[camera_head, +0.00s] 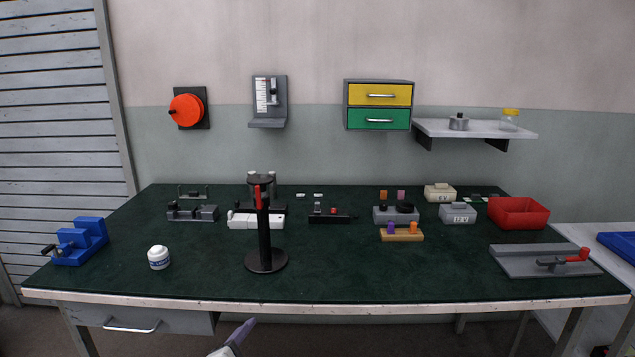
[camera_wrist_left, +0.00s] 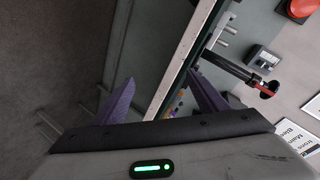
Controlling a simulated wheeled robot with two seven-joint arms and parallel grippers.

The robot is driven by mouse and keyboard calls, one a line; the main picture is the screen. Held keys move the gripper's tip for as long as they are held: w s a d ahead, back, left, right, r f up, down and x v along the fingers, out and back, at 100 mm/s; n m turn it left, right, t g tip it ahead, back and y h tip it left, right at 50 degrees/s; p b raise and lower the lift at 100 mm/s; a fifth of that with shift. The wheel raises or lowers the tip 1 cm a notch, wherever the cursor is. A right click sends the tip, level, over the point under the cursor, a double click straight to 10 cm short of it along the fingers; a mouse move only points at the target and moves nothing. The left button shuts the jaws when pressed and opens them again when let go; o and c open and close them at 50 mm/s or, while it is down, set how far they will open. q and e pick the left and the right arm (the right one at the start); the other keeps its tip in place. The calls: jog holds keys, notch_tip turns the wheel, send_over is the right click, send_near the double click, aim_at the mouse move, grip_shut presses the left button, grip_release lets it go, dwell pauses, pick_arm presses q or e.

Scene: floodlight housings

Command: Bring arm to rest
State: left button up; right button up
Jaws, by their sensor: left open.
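My left gripper (camera_head: 241,334) shows at the bottom edge of the head view, in front of the workbench (camera_head: 330,298) and below its front edge. Only a purple finger and a bit of pale body show there. In the left wrist view both purple fingers (camera_wrist_left: 163,97) stand wide apart with nothing between them, so the gripper is open and empty. The rest of the left arm is out of frame. My right gripper shows in neither view.
A black stand (camera_head: 265,240) rises near the bench front; a white jar (camera_head: 158,257) and blue fixture (camera_head: 85,240) stand left of it. A drawer (camera_head: 150,321) hangs under the bench's left. At right are a red bin (camera_head: 518,212) and grey plate (camera_head: 520,262).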

pick_arm(q)
jog(key=s+a+f+n+g, duration=0.1)
jog(key=s+f+n, duration=0.2)
jog(key=s+f, duration=0.3)
jog(key=s+a+f+n+g, duration=0.1)
jog(key=s+f+n, duration=0.3)
jog(key=s, duration=1)
jog(key=s+a+f+n+g, duration=0.2)
jog(key=s+f+n, duration=0.1)
jog(key=s+f, duration=0.6)
jog(key=shift+s+f+n+g+h, duration=0.3)
jog(key=shift+s+g+h, duration=0.1)
jog(key=shift+s, duration=0.6)
